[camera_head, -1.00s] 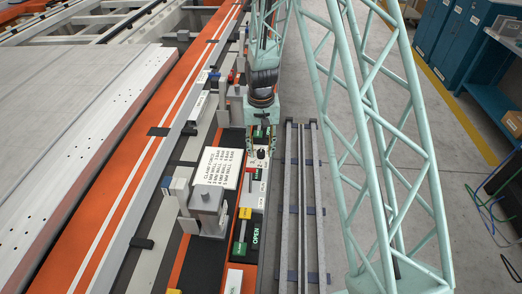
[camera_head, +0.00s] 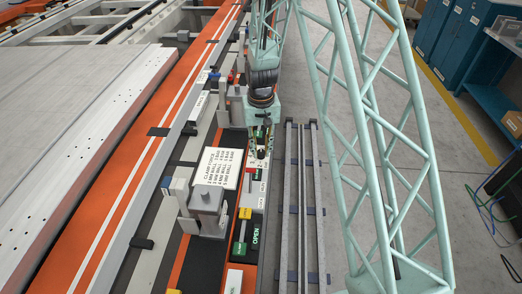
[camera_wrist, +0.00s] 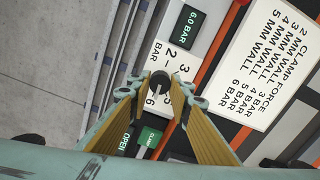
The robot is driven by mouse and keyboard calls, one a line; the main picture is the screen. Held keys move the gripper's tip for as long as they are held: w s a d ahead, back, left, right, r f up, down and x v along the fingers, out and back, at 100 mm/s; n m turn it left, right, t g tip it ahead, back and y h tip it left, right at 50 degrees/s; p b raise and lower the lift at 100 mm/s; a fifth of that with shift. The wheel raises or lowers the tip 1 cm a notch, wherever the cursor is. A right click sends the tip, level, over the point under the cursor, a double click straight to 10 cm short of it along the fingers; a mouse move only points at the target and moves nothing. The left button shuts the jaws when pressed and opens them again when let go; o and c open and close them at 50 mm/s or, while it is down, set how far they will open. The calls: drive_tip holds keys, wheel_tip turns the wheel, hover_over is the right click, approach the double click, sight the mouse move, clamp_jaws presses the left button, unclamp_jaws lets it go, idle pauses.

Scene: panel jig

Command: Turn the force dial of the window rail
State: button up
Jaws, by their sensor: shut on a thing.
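The force dial (camera_wrist: 160,80) is a small dark round knob on a white plate (camera_wrist: 158,55) marked with numbers and BAR in the wrist view. My gripper (camera_wrist: 158,84) points at the plate, with a fingertip on either side of the knob, shut on it. A dark green panel (camera_wrist: 188,27) beside the plate reads 6.0 BAR. In the head view my gripper (camera_head: 261,153) is at the white plate on the rail, and it mostly hides the knob there. The fingers cover some numbers, and I cannot tell the dial's exact setting.
A white clamp force chart (camera_head: 219,168) lists wall thicknesses against bar values. Green OPEN and CLOSE labels (camera_wrist: 149,137) lie close to my fingers. A grey clamp block (camera_head: 208,212) stands nearer on the rail. Concrete floor (camera_wrist: 60,60) lies beside the rail.

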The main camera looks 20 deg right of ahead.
sight(261, 152)
drive_tip(key=n, duration=0.4)
drive_tip(key=shift+n, duration=2)
drive_tip(key=o, duration=0.9)
drive_tip(key=shift+r, duration=6)
